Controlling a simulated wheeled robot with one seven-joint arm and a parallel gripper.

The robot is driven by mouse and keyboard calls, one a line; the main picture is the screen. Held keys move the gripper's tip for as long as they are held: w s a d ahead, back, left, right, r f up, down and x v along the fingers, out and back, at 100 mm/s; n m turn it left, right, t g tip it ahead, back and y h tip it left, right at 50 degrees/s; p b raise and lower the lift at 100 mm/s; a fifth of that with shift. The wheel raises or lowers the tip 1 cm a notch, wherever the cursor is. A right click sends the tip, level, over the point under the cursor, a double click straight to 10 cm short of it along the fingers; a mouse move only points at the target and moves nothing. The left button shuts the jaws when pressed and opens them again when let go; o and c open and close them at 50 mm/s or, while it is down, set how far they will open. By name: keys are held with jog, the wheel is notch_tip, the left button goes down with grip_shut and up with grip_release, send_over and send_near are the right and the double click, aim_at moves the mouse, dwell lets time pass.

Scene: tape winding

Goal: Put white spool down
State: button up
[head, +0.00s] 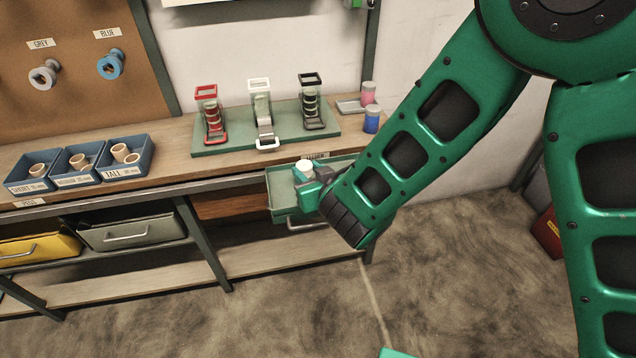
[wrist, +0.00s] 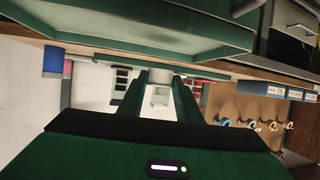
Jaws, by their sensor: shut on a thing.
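The white spool (head: 304,167) is held in my gripper (head: 309,178), over an open green drawer (head: 281,195) just under the workbench edge. In the wrist view, the spool (wrist: 160,77) shows between the two fingertips of my gripper (wrist: 161,86), which is shut on it. The drawer (wrist: 130,35) fills the top of the wrist view. The spool appears apart from the drawer floor, but I cannot tell the exact gap. My gripper and forearm hide the drawer's right part.
A green board (head: 235,141) on the workbench (head: 185,141) carries red, white and black stands. A pink spool (head: 368,93) and a blue spool (head: 371,118) are to its right. Blue bins (head: 125,172) with pegs stand left. Grey and blue spools hang on a pegboard (head: 75,95).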

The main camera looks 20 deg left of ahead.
jog(key=shift+w+d+f, duration=0.75)
jog(key=shift+w, duration=0.15)
jog(key=shift+f, duration=1.9)
jog(key=shift+f, duration=0.1)
jog(key=o, duration=1)
